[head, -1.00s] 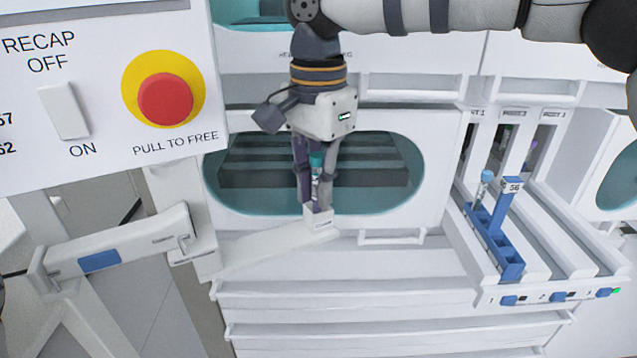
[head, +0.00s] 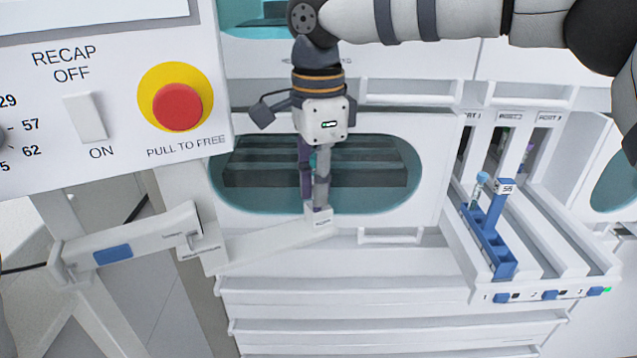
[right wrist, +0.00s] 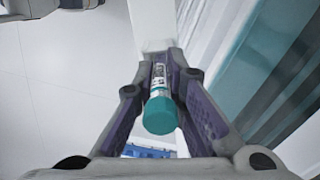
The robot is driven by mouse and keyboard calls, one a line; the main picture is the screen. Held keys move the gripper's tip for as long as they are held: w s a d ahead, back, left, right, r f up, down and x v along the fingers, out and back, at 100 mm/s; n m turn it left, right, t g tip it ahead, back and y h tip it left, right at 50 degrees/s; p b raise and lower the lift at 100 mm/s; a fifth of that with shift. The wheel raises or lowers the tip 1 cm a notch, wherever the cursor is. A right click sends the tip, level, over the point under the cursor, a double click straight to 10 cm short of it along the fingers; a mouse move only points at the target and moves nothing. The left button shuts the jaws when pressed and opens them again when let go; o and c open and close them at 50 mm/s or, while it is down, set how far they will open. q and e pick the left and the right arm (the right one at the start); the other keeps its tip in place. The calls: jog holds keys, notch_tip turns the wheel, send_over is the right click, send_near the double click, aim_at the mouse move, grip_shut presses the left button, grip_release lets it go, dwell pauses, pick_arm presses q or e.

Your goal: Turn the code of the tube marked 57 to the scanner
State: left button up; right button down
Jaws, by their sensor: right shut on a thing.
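My right gripper (head: 316,195) points down and is shut on a tube (right wrist: 160,90) with a teal cap. In the right wrist view a black-and-white printed label shows on the tube; its number cannot be read. In the head view a finger hides most of the tube, with a bit of teal cap (head: 313,160) showing. The tube's lower end is at a small white block (head: 321,222) at the end of a white bar; whether it is seated there is hidden. I cannot tell for sure which part is the scanner. My left gripper is not in view.
A blue rack (head: 489,240) with one light-blue-capped tube (head: 481,184) stands in the left lane of the white tray at right. The control panel (head: 95,60) with a red button (head: 177,107) fills the upper left. An oval opening (head: 390,180) lies behind my gripper.

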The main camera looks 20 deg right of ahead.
jog(key=shift+f, duration=0.2)
jog(key=c, duration=1.6)
grip_release()
jog(key=shift+o, duration=0.2)
jog(key=shift+r, duration=0.1)
notch_tip(320, 180, up, 12)
jog(key=shift+f, duration=0.1)
